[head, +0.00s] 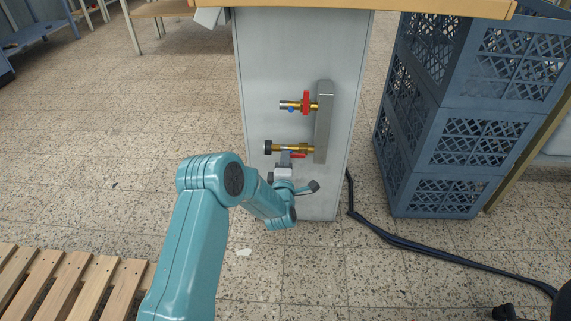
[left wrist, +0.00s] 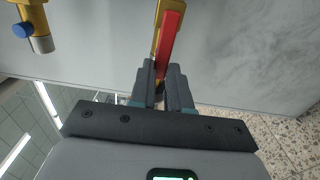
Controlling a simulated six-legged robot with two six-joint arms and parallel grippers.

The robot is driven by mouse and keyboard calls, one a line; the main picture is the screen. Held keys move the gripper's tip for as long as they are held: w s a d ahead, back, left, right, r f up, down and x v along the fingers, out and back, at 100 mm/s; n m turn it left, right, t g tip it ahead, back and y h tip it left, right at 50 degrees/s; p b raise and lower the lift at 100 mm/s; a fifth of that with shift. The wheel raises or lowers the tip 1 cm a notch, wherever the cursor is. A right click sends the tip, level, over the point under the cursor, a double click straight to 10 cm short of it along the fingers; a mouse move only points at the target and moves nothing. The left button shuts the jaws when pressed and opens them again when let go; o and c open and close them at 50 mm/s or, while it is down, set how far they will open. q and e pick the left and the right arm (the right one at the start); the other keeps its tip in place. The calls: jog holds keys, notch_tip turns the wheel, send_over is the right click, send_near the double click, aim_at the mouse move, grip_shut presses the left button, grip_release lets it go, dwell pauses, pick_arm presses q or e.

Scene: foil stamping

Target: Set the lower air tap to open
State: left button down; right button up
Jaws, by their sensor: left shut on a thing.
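The lower air tap (head: 292,147) is a brass valve with a dark end fitting, sticking out left from a grey manifold bar (head: 324,122). Its red lever (head: 298,155) shows just under the brass body and looks roughly in line with it. My left gripper (head: 285,157) is at this lever from below. In the left wrist view the two dark fingers (left wrist: 162,90) are shut on the red lever (left wrist: 170,38), hiding its tip. The upper tap (head: 306,102) has its red lever upright, across its pipe. My right gripper is not in view.
The manifold is fixed to a grey cabinet side (head: 290,50) under a wooden worktop (head: 400,6). Blue crates (head: 440,150) are stacked to the right. A dark hose (head: 430,250) lies on the floor. A wooden pallet (head: 60,285) is at lower left. Floor left of the cabinet is clear.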

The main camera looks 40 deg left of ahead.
pick_arm(q)
jog(key=c, duration=1.1)
grip_release()
jog(key=shift+p+v, duration=2.05)
jog(key=shift+v, duration=6.1)
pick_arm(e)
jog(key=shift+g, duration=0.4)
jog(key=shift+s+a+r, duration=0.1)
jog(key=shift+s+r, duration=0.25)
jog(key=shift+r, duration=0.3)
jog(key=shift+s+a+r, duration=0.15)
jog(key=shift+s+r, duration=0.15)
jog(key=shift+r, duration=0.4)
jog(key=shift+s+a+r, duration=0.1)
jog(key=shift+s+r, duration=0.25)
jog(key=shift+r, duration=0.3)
